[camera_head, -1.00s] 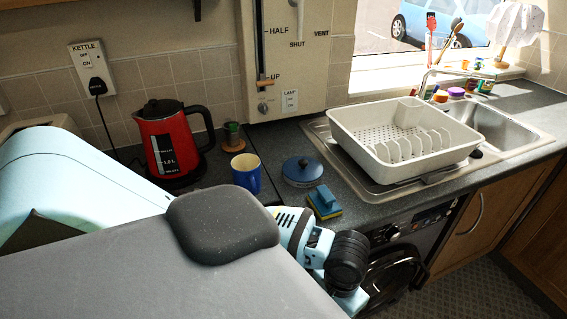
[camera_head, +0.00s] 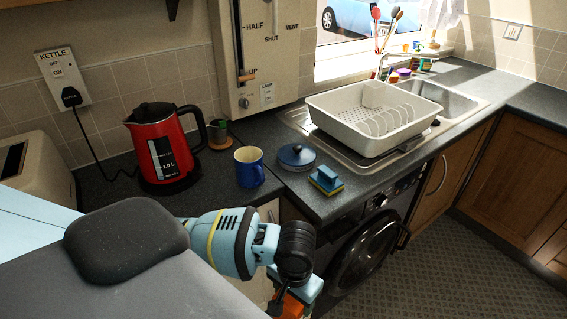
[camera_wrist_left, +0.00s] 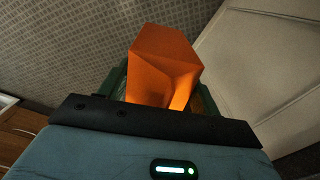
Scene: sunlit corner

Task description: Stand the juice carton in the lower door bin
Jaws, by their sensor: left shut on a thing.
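The orange juice carton (camera_wrist_left: 165,60) is between the dark fingers of my left gripper (camera_wrist_left: 164,96) in the left wrist view. The gripper is shut on it, and the carton's angled top points away from the palm. In the head view a small orange part of the carton (camera_head: 291,306) shows below my left wrist at the bottom edge, in front of the counter. The rest of it is hidden by my arm or cut off. I cannot make out the lower door bin in either view. My right gripper is not in view.
A washing machine (camera_head: 365,245) stands below. The patterned floor (camera_head: 450,265) at right is clear. A pale panel (camera_wrist_left: 265,60) is beside the carton.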

